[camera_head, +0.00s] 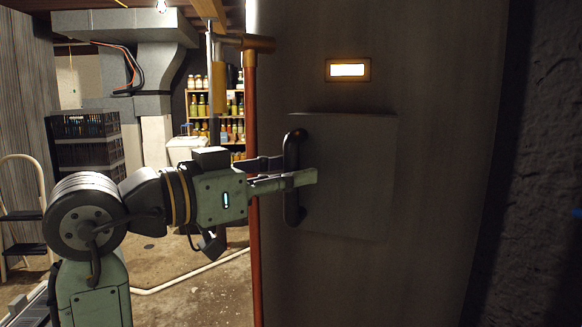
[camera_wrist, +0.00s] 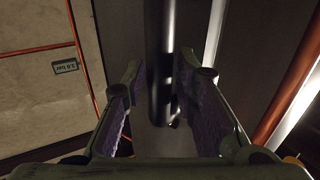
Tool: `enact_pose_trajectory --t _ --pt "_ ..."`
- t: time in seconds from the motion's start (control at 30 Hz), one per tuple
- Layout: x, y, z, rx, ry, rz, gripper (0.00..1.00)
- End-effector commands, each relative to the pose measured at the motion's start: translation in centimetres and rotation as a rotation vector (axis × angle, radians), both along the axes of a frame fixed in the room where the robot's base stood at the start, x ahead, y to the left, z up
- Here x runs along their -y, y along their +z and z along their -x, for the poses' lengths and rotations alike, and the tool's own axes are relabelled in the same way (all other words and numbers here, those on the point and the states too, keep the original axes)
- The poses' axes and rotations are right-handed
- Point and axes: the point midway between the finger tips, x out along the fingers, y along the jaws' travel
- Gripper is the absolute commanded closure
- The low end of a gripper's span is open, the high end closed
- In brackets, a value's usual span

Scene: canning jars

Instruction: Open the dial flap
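The dial flap (camera_head: 355,185) is a square grey panel on a tall grey metal body, and it looks closed. A dark upright bar handle (camera_head: 293,205) stands along its left edge. My gripper (camera_head: 294,170) reaches in from the left at the height of the handle's middle, one finger passing in front of it. In the wrist view my gripper (camera_wrist: 160,70) is open, with the dark handle (camera_wrist: 158,55) between its fingers. Gaps show on both sides, so I see no firm grip. The dial is not in view.
A lit window (camera_head: 348,70) glows above the flap. A red pipe (camera_head: 251,150) runs upright left of the flap, close to my gripper. Shelves of jars (camera_head: 215,105), black crates (camera_head: 87,140) and a step stool (camera_head: 22,215) stand behind. A small label (camera_wrist: 65,66) reads about "2.0 bar".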

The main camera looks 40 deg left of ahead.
Motion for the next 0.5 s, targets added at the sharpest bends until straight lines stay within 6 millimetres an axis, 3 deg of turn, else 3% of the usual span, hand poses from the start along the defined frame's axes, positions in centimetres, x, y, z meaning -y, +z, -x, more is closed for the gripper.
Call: enact_pose_trajectory --t 0.3,0.5 --pt "0.06 -0.02 -0.31 0.002 0.0 0.0 0.74" --pt "0.05 -0.01 -0.3 0.001 0.0 0.0 0.86"
